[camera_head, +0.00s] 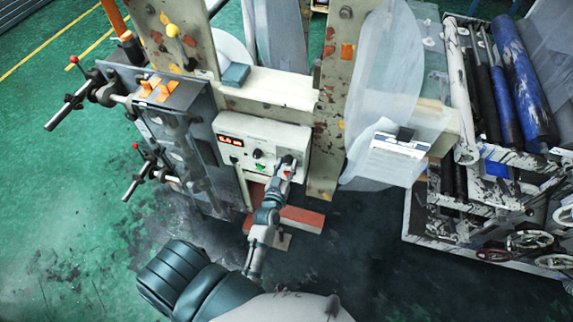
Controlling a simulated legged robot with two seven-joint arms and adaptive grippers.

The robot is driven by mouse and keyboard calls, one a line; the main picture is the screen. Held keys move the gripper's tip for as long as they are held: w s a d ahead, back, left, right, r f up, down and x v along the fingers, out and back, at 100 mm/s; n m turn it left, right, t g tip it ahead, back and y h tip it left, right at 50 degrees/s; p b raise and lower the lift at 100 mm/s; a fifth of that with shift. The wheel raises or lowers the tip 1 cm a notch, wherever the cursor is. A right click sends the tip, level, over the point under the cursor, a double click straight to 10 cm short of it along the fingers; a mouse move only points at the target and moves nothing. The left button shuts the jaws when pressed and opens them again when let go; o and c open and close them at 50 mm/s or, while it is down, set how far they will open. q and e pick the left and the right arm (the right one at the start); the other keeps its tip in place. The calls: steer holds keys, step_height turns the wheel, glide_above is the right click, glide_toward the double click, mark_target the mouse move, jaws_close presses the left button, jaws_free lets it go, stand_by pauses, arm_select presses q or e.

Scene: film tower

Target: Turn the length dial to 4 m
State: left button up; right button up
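The control box (282,134) is a pale panel on the machine's frame. Its small display (230,141) glows red, but I cannot read the digits surely. Below it is a dark knob (234,159); another dark knob (257,153) sits near the middle, above a green button (260,168). I cannot tell which knob is the length dial. My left gripper (286,163) is at the right part of the panel, beside or on a control there, with red showing near it. It covers that spot, and its finger opening is too small to tell. My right gripper is out of view.
Rusty uprights (329,120) flank the panel. A roller stand (515,95) with blue and black rollers and handwheels stands at the right. Clear film (388,85) hangs between. Green floor at left is open.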

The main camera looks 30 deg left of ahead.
arm_select(q)
steer(key=shift+o, duration=1)
steer(key=v, duration=1.2)
